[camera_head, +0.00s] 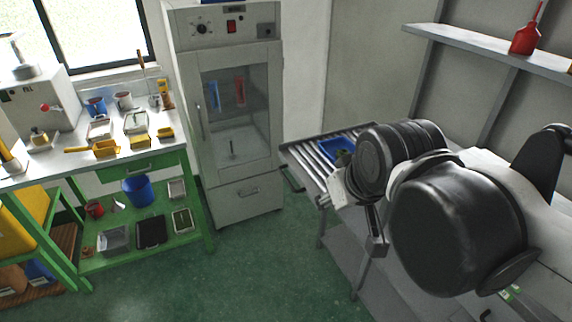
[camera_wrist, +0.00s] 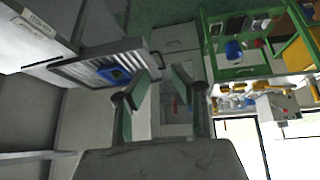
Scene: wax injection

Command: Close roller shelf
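The roller shelf (camera_head: 312,163) is a metal frame of parallel rollers, standing out from the grey bench toward the white cabinet. A blue tray (camera_head: 338,147) lies on its rollers. In the wrist view, which is turned over, the shelf (camera_wrist: 88,68) and the blue tray (camera_wrist: 114,75) show left of centre. My gripper (camera_wrist: 160,80) has its two fingers apart with nothing between them. The left finger is close to the shelf's end in that view; I cannot tell whether they touch. In the head view, my arm hides part of the shelf and most of the gripper.
A white cabinet (camera_head: 232,105) with a glass door stands left of the shelf. A green workbench (camera_head: 150,165) with tools, trays and a blue bucket (camera_head: 137,191) is farther left. A wall shelf (camera_head: 470,52) holds a red bottle (camera_head: 524,40). The green floor (camera_head: 240,270) is clear.

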